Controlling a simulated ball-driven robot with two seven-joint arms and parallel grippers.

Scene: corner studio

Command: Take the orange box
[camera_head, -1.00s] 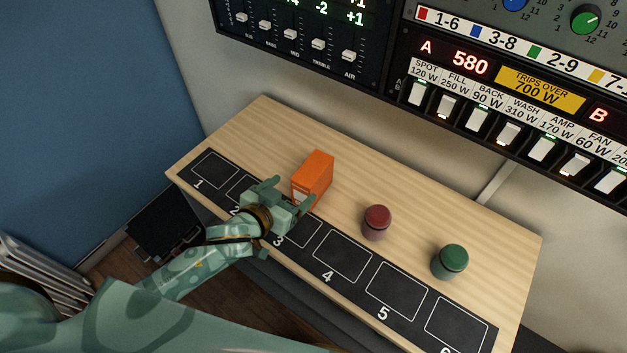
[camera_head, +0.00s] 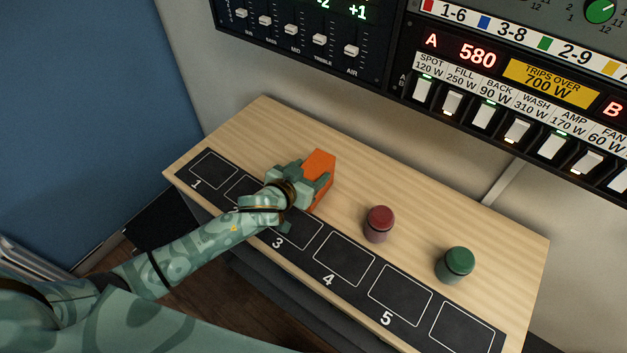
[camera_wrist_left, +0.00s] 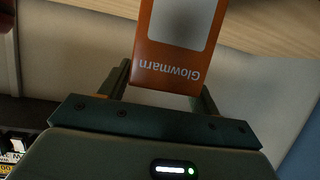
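The orange box (camera_head: 321,163) stands upright on the wooden bench top, behind the numbered squares. In the left wrist view its face with a pale panel and the word "Glowmarn" (camera_wrist_left: 168,68) lies between my two fingers. My left gripper (camera_head: 308,179) reaches it from the front left, one finger on each side. The fingers are spread about the width of the box; firm contact is not clear. The gripper hides the lower front of the box in the head view. My right gripper is not in view.
A dark red knob-like cylinder (camera_head: 379,224) and a green one (camera_head: 455,265) stand to the right on the bench (camera_head: 420,205). A black strip with numbered squares (camera_head: 345,259) runs along the front edge. A switch panel (camera_head: 480,90) hangs on the wall behind.

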